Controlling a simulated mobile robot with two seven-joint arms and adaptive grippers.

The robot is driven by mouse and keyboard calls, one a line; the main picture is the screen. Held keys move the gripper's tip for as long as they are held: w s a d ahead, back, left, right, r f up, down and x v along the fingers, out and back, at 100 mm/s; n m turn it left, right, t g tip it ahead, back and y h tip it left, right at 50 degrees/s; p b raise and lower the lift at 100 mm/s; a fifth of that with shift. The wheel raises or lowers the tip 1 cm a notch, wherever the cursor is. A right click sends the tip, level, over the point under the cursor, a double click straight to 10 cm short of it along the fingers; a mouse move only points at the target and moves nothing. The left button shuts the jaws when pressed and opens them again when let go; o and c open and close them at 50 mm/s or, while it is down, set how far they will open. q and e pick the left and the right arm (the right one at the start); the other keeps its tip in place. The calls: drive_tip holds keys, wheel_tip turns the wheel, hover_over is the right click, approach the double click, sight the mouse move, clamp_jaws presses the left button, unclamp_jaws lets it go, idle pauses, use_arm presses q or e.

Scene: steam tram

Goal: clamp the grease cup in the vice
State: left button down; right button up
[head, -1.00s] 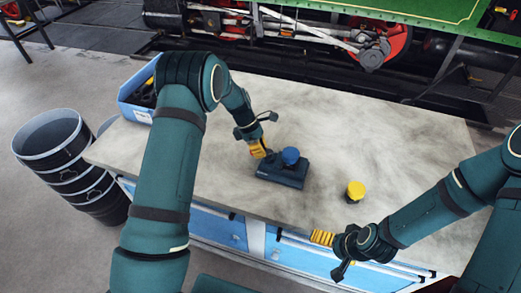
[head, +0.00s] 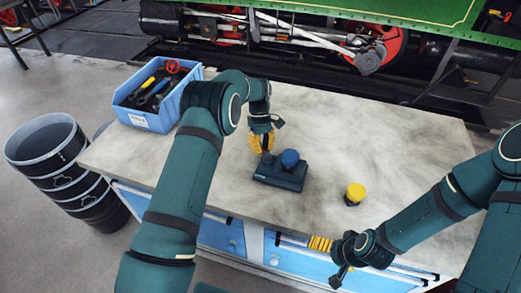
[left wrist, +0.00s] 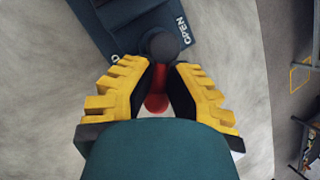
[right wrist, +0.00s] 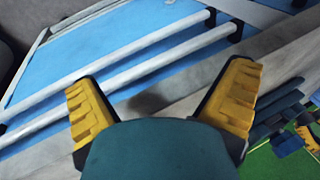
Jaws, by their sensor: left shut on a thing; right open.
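The dark blue vice (head: 278,180) sits on the bench top, left of its middle. A small yellow-capped cup (head: 355,192) with a dark base stands apart, to the right of the vice. My left gripper (head: 263,147) is at the vice's far left end. In the left wrist view its fingers are shut on a red handle (left wrist: 157,102) beside a grey hub and the word OPEN. My right gripper (right wrist: 162,105) is open and empty, at the bench's front edge.
A blue bin (head: 150,118) of tools stands at the bench's back left corner. Black drums (head: 65,175) stand on the floor at left. Blue drawers with rail handles (right wrist: 130,70) are under the bench front. The right half of the bench top is mostly clear.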

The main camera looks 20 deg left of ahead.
use_arm(q)
drive_tip(key=shift+d+f+m+y, duration=0.1)
drive_tip(key=shift+d+m+y, duration=0.1)
drive_tip(key=shift+m, duration=0.35)
drive_tip(key=shift+d+f+m+y, duration=0.1)
drive_tip(key=shift+d+m+y, duration=0.1)
drive_tip(key=shift+m, duration=0.35)
drive_tip(key=shift+w, duration=0.1)
drive_tip(key=c, duration=0.9)
unclamp_jaws()
drive_tip(key=shift+r, duration=0.1)
drive_tip(key=shift+a, duration=0.1)
drive_tip(key=shift+v, duration=3.75)
drive_tip(key=shift+w, duration=0.15)
